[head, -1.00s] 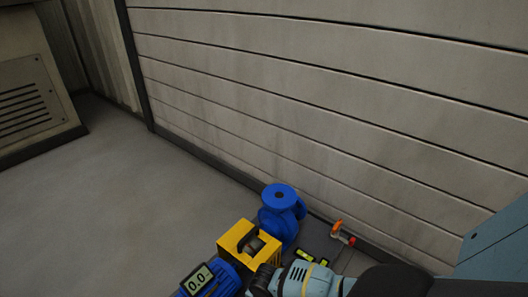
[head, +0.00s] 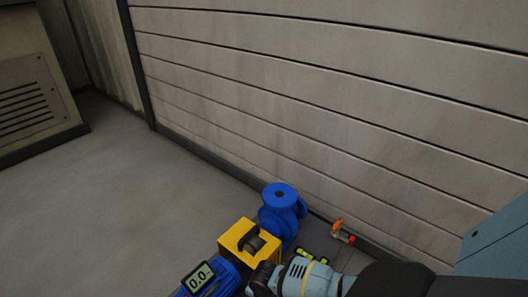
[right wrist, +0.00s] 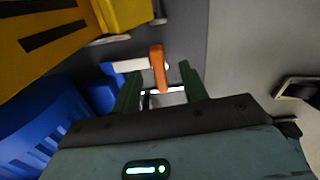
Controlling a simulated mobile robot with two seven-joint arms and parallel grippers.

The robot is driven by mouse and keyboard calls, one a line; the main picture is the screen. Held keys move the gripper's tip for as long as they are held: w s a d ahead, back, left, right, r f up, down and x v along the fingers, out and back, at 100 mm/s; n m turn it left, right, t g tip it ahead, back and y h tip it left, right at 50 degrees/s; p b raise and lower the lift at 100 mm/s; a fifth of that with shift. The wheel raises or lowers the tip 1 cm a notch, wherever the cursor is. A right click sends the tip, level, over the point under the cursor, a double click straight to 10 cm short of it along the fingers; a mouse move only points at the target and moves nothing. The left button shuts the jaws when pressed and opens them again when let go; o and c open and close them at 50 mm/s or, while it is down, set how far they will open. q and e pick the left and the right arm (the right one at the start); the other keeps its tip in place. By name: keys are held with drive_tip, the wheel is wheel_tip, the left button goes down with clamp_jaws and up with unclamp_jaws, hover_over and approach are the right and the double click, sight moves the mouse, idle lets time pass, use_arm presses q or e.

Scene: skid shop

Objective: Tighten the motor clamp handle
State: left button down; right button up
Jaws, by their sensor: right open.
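In the right wrist view an orange handle (right wrist: 158,68) stands just beyond and between the two dark green fingers of my right gripper (right wrist: 160,80). The fingers are apart, with the handle nearer the middle than either fingertip. I cannot tell whether the handle's lower end is between them. The blue motor (right wrist: 50,125) is to the left of the gripper. In the head view the motor (head: 222,272) is at the bottom edge, partly hidden by my right arm. The right fingers are hidden there, and my left gripper is not in view.
A yellow guard (head: 240,235) stands between the motor and a blue pump (head: 281,212). A display reading 0.0 (head: 198,276) is by the motor. A yellow-green level (head: 310,256) and an orange-red piece (head: 342,232) lie near the wall (head: 330,110). Open floor (head: 110,215) is at left.

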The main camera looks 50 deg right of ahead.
drive_tip(key=shift+r+p, duration=2.15)
drive_tip(key=shift+r, duration=1.05)
drive_tip(key=shift+f, duration=0.1)
